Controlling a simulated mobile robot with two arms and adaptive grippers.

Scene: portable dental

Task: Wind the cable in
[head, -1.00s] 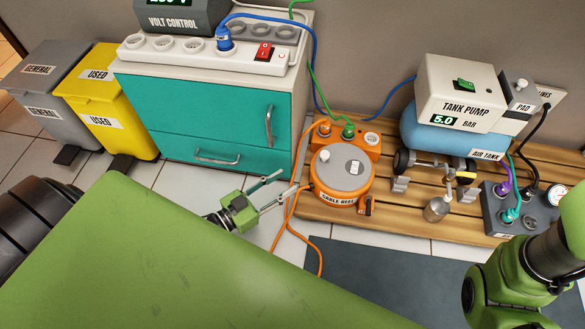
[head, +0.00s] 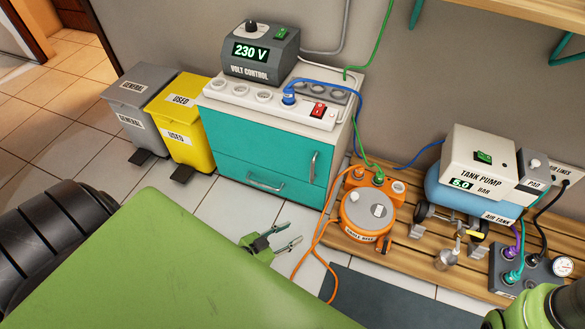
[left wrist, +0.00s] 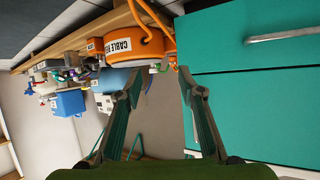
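The orange cable reel (head: 367,215) stands on the wooden pallet in the head view, with a grey disc and a white knob on top. It also shows in the left wrist view (left wrist: 140,45). An orange cable (head: 312,250) runs from its left side, loops down and trails onto the floor. My left gripper (head: 296,241) is open and empty, left of the reel and apart from it, in front of the teal cabinet. In the left wrist view its two fingers (left wrist: 163,90) are spread with nothing between. My right gripper is out of view; only part of that arm shows.
The teal cabinet (head: 262,160) carries a power strip (head: 265,97) and a volt control box (head: 260,55) reading 230 V. The tank pump (head: 480,160) stands right of the reel on the pallet (head: 400,255). Yellow (head: 178,120) and grey (head: 140,100) bins stand left. Tiled floor is open between.

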